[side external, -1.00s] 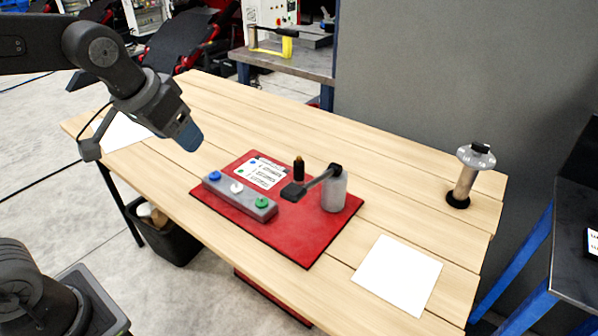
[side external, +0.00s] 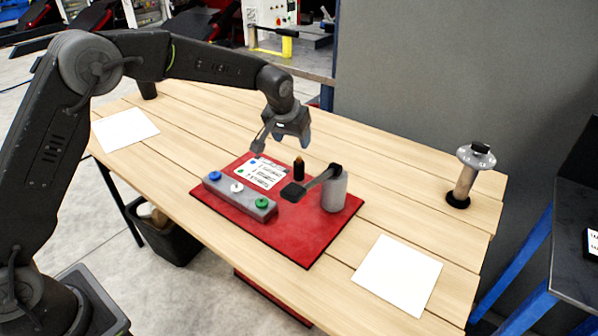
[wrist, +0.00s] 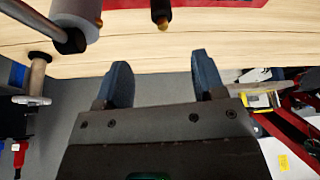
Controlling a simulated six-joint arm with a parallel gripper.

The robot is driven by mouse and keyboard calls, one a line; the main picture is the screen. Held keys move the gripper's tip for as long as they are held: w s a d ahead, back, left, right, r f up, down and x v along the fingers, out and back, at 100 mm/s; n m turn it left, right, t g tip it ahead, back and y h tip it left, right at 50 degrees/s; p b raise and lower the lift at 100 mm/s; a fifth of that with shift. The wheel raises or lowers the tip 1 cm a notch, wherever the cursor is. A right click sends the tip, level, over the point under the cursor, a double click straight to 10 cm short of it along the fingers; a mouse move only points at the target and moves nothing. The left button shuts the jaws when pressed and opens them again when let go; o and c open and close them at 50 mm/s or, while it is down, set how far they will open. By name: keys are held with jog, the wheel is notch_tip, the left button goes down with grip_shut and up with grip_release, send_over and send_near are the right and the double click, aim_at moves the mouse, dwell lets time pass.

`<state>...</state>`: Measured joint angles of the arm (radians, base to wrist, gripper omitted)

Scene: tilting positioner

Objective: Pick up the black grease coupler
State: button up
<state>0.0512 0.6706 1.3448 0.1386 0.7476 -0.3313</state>
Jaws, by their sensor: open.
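The black grease coupler (side external: 299,170) is a small upright black cylinder with a brass-coloured tip, standing on the red plate (side external: 290,239). In the wrist view the coupler (wrist: 161,12) shows at the top edge, partly cut off, beyond my fingertips and roughly in line with the gap between them. My gripper (side external: 291,141) is open and empty, above the table and a little higher than the coupler in the side view. Its two blue fingers are apart in the wrist view (wrist: 163,70).
A grey cylinder (side external: 335,192) with a black-ended lever (side external: 318,181) stands close right of the coupler. A button box (side external: 238,198) and a printed card (side external: 262,172) lie to its left. A dial-topped post (side external: 466,180) stands far right. White sheets (side external: 397,275) lie flat on the wooden table.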

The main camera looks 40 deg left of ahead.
aim_at(298, 158)
jog(key=x, duration=1.2)
jog(key=shift+s+a+f, duration=0.1)
jog(key=shift+a+f, duration=0.15)
jog(key=c, duration=1)
jog(key=shift+c, duration=0.3)
jog(key=shift+r, duration=0.15)
